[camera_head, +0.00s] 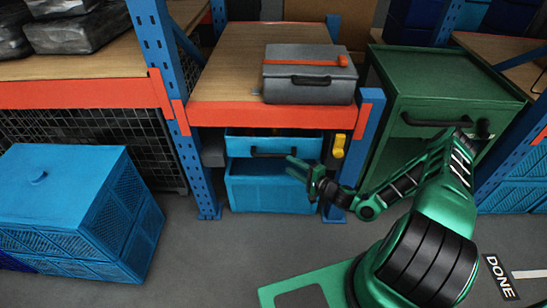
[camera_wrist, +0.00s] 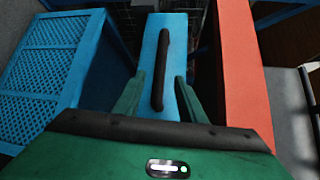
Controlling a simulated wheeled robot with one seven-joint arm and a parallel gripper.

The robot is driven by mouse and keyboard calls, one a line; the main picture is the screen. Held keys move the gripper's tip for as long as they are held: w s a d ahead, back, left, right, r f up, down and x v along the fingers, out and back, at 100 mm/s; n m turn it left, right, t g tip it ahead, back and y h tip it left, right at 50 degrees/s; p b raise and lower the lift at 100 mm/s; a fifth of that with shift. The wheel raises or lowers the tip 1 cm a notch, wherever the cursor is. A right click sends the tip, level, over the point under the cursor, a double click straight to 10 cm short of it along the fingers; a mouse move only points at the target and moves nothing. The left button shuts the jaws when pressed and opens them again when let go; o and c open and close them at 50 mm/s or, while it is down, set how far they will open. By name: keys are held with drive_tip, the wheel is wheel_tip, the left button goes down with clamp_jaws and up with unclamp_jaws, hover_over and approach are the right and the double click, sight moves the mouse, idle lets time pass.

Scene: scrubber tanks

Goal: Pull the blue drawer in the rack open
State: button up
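The blue drawer (camera_head: 238,146) sits in the rack under the orange beam, with a black bar handle (camera_head: 272,154) across its front. It also shows in the wrist view (camera_wrist: 150,45), where the handle (camera_wrist: 163,60) runs lengthwise. My gripper (camera_head: 291,165) is in front of the drawer, near the right end of the handle. In the wrist view my gripper (camera_wrist: 160,78) is open, its green fingers either side of the handle's lower part. Neither finger visibly presses on the handle, and I cannot tell whether it lies fully between them.
A blue crate (camera_head: 60,205) stands left on the floor. A grey toolbox (camera_head: 309,75) sits on the shelf above the drawer. A lower blue bin (camera_head: 268,190) is below. A green cabinet (camera_head: 450,85) stands right. The floor before the drawer is clear.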

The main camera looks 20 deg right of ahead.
sight(275, 155)
drive_tip(key=x, duration=1)
drive_tip(key=shift+w+a, duration=0.15)
drive_tip(key=shift+w, duration=0.15)
clamp_jaws()
